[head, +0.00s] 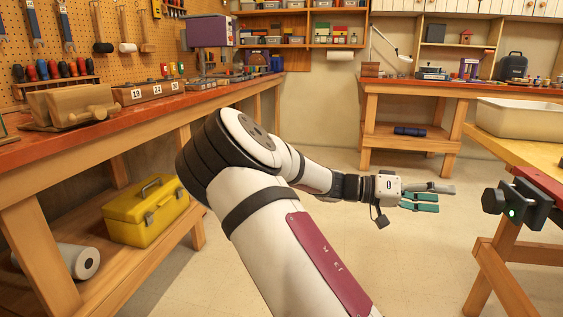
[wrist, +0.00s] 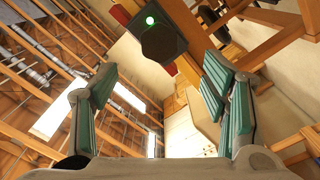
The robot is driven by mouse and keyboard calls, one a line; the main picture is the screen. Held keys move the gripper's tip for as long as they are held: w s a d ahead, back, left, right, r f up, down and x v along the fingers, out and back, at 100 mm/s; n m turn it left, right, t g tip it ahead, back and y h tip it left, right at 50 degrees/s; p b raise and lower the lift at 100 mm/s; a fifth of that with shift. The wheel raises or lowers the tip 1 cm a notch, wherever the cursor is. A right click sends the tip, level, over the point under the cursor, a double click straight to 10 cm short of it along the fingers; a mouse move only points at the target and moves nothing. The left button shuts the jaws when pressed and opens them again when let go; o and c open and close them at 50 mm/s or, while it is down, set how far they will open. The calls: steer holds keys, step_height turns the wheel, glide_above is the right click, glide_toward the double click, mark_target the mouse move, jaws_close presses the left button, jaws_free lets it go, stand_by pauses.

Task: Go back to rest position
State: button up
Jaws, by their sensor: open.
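My arm stretches across the middle of the head view. My gripper (head: 430,197) is at its end, in the air over the floor between the benches. Its green-padded fingers point right. In the wrist view my gripper (wrist: 160,108) shows two fingers wide apart with nothing between them. It is open and empty and touches nothing that I can see.
A black device with a green light (head: 513,207) sits at the end of the right table (head: 520,155), right of my gripper; the device shows in the wrist view (wrist: 163,42). The left workbench (head: 150,120) has a yellow toolbox (head: 148,212) below. Open floor (head: 330,240) lies between.

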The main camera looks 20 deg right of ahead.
steer(key=s+a+f+n+t+y, duration=0.25)
steer(key=s+a+f+y, duration=0.35)
steer(key=s+a+y, duration=0.35)
steer(key=s+a+r+n+t+y, duration=0.3)
steer(key=s+a+n, duration=0.3)
steer(key=s+a, duration=0.4)
steer(key=s+a+r+n+t+y, duration=0.3)
steer(key=s+a+n, duration=0.35)
steer(key=a, duration=0.55)
step_height(320, 180, up, 36)
steer(key=t+p, duration=0.5)
steer(key=p, duration=2.9)
steer(key=shift+s+d+f+p, duration=0.25)
steer(key=shift+s+d+p, duration=0.05)
steer(key=shift+d, duration=0.05)
steer(key=shift+c, duration=0.4)
